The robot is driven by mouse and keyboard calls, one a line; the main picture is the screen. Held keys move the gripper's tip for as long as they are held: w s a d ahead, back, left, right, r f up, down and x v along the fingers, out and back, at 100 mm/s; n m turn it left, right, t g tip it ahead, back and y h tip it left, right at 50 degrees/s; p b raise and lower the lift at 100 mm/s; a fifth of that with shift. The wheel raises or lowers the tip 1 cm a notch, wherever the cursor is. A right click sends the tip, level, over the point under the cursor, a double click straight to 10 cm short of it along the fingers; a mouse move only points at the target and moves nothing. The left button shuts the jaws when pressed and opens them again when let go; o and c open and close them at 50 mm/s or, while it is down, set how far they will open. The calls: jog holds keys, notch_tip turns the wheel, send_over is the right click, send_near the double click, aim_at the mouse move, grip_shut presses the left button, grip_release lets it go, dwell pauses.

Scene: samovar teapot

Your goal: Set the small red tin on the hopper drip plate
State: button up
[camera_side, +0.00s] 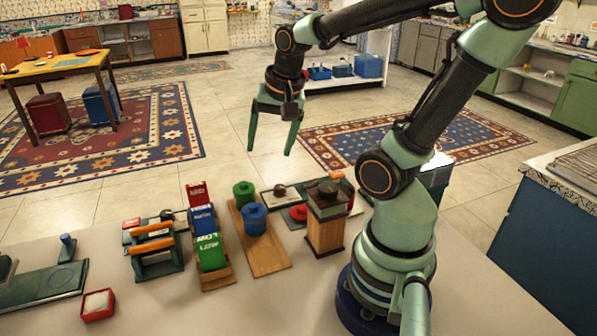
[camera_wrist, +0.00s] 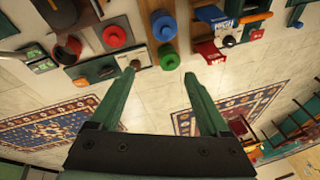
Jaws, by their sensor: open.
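My gripper (camera_side: 272,151) is open and empty, hanging high beyond the worktop's far edge. Its two green fingers also show spread apart in the wrist view (camera_wrist: 178,86). A small round red tin (camera_side: 299,212) sits low between the board with tins and the wooden hopper (camera_side: 326,226), partly hidden by the hopper. The tin also shows in the wrist view (camera_wrist: 114,35), above and left of the fingers. A flat grey plate (camera_side: 289,223) lies under or beside the tin. I cannot tell whether it is the drip plate.
A wooden board (camera_side: 266,262) holds a green tin (camera_side: 243,192) and a blue tin (camera_side: 254,222). Left of it are labelled boxes (camera_side: 207,236) and an orange-handled rack (camera_side: 157,256). A red square dish (camera_side: 98,305) is at front left. The front worktop is clear.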

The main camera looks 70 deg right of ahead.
jog(key=w+a+r+n+t+y, duration=0.1)
jog(key=a+r+n+t, duration=0.1)
jog(key=a+n, duration=0.8)
jog(key=shift+a+r+n, duration=0.2)
jog(key=shift+r+n, duration=0.55)
jog(key=shift+n, duration=0.45)
